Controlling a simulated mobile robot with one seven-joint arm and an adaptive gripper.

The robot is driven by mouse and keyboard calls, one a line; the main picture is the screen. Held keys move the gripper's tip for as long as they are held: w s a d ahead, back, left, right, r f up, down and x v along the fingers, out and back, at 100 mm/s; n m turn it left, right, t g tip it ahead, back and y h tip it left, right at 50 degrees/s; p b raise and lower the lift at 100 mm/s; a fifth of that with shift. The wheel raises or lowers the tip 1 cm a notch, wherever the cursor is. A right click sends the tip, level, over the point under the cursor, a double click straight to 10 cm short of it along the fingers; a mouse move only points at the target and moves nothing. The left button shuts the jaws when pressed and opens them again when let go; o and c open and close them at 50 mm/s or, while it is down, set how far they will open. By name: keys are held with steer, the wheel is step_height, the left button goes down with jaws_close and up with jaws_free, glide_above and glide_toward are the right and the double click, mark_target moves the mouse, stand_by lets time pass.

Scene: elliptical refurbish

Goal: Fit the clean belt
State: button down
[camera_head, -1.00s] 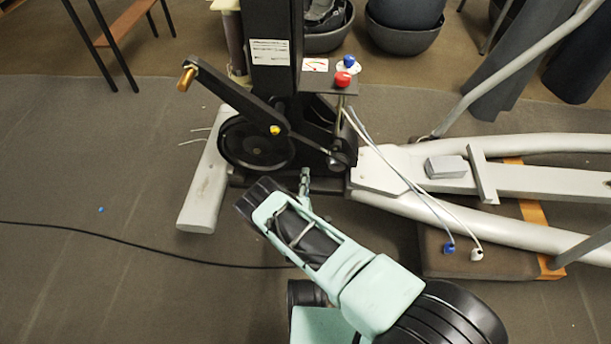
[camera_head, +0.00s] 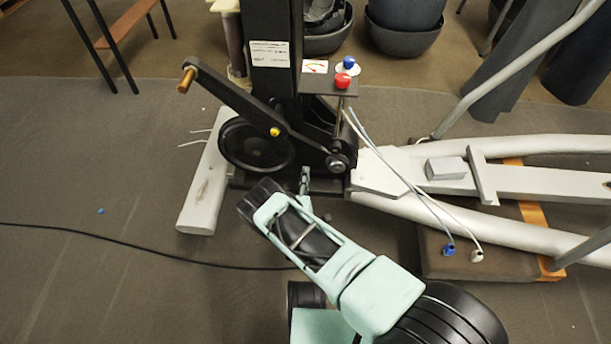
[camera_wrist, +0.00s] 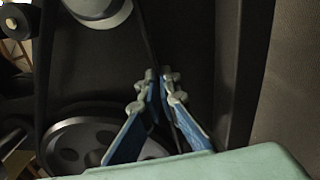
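A thin dark belt (camera_wrist: 41,70) shows in the wrist view, with one strand on the left and another running down to my fingertips. A small grey pulley (camera_wrist: 98,8) is at the top and a larger spoked pulley (camera_wrist: 80,150) at the lower left. My gripper (camera_wrist: 159,82) has its blue fingers nearly together, with the right-hand strand pinched between the tips, pulled to the right. In the head view my gripper (camera_head: 304,180) is low at the machine's dark frame, right of the black crank wheel (camera_head: 245,148). The belt cannot be made out there.
A crank arm with a brass handle (camera_head: 187,80) stands above the wheel. White cables (camera_head: 405,180) hang over pale rails (camera_head: 500,225). A black cord (camera_head: 120,240) crosses the floor.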

steer(key=c, duration=2.1)
jaws_free()
steer(key=shift+s, duration=0.1)
